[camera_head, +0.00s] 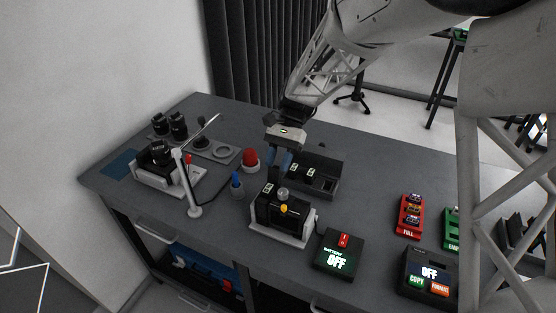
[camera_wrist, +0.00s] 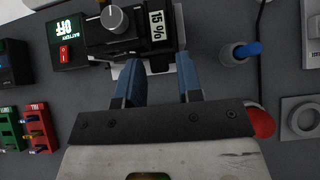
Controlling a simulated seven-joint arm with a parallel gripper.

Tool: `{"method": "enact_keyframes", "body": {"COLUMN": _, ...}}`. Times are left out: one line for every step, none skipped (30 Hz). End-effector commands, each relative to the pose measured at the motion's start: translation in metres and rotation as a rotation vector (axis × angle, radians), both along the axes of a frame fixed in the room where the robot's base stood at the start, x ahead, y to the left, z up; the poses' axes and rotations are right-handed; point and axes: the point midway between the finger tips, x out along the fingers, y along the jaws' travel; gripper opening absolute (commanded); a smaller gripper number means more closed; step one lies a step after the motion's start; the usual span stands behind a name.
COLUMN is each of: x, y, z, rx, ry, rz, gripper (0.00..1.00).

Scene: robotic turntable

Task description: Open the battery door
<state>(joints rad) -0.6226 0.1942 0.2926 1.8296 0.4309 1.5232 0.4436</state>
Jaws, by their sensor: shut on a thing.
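A black device (camera_head: 268,211) with a grey knob (camera_head: 283,193) on top sits in a white cradle (camera_head: 280,237) near the front of the table. In the wrist view, the device (camera_wrist: 105,42) carries a "15 %" label (camera_wrist: 157,28). My gripper (camera_head: 278,178) is over the back of the device, pointing down. In the wrist view, my gripper's blue fingers (camera_wrist: 160,72) stand apart at the device's near edge, closed on a part of it. I cannot make out the battery door's outline or whether it is the part held.
A battery box (camera_head: 333,262) reading OFF, with a red switch, stands right of the device. A blue-topped post (camera_head: 237,184) and red button (camera_head: 250,159) are to the left. A dark tray (camera_head: 321,180) lies behind. Red (camera_head: 410,218) and green holders are farther right.

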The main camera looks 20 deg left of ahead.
Motion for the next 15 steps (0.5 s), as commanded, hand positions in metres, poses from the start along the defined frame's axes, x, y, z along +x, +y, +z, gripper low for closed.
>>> {"method": "enact_keyframes", "body": {"x": 0.0008, "y": -0.001, "z": -0.0005, "rx": -0.001, "ry": 0.004, "rz": 0.0, "gripper": 0.1}}
{"method": "enact_keyframes", "body": {"x": 0.0008, "y": -0.001, "z": -0.0005, "rx": -0.001, "ry": 0.004, "rz": 0.001, "gripper": 0.1}}
{"method": "enact_keyframes", "body": {"x": 0.0007, "y": -0.0011, "z": -0.0004, "rx": -0.001, "ry": 0.004, "rz": 0.001, "gripper": 0.1}}
{"method": "enact_keyframes", "body": {"x": 0.0007, "y": -0.0011, "z": -0.0004, "rx": -0.001, "ry": 0.004, "rz": 0.001, "gripper": 0.1}}
{"method": "enact_keyframes", "body": {"x": 0.0006, "y": -0.0011, "z": -0.0005, "rx": -0.001, "ry": 0.004, "rz": 0.001, "gripper": 0.1}}
{"method": "enact_keyframes", "body": {"x": 0.0006, "y": -0.0011, "z": -0.0005, "rx": -0.001, "ry": 0.004, "rz": 0.001, "gripper": 0.1}}
{"method": "enact_keyframes", "body": {"x": 0.0006, "y": -0.0011, "z": -0.0005, "rx": -0.001, "ry": 0.003, "rz": 0.001, "gripper": 0.1}}
{"method": "enact_keyframes", "body": {"x": 0.0006, "y": -0.0011, "z": -0.0005, "rx": -0.001, "ry": 0.003, "rz": 0.001, "gripper": 0.1}}
{"method": "enact_keyframes", "body": {"x": 0.0006, "y": -0.0012, "z": -0.0005, "rx": -0.001, "ry": 0.003, "rz": 0.001, "gripper": 0.36}}
{"method": "enact_keyframes", "body": {"x": 0.0006, "y": -0.0011, "z": -0.0005, "rx": -0.001, "ry": 0.003, "rz": 0.001, "gripper": 0.41}}
{"method": "enact_keyframes", "body": {"x": 0.0006, "y": -0.001, "z": -0.0005, "rx": -0.001, "ry": 0.003, "rz": 0.001, "gripper": 0.45}}
{"method": "enact_keyframes", "body": {"x": 0.0006, "y": -0.0009, "z": -0.0004, "rx": -0.001, "ry": 0.003, "rz": 0.001, "gripper": 0.45}}
{"method": "enact_keyframes", "body": {"x": 0.0006, "y": -0.0009, "z": -0.0004, "rx": -0.001, "ry": 0.003, "rz": 0.001, "gripper": 0.45}}
{"method": "enact_keyframes", "body": {"x": 0.0005, "y": -0.0008, "z": -0.0004, "rx": -0.001, "ry": 0.003, "rz": 0.001, "gripper": 0.45}}
{"method": "enact_keyframes", "body": {"x": 0.0005, "y": -0.0007, "z": -0.0004, "rx": -0.001, "ry": 0.003, "rz": 0.001, "gripper": 0.45}}
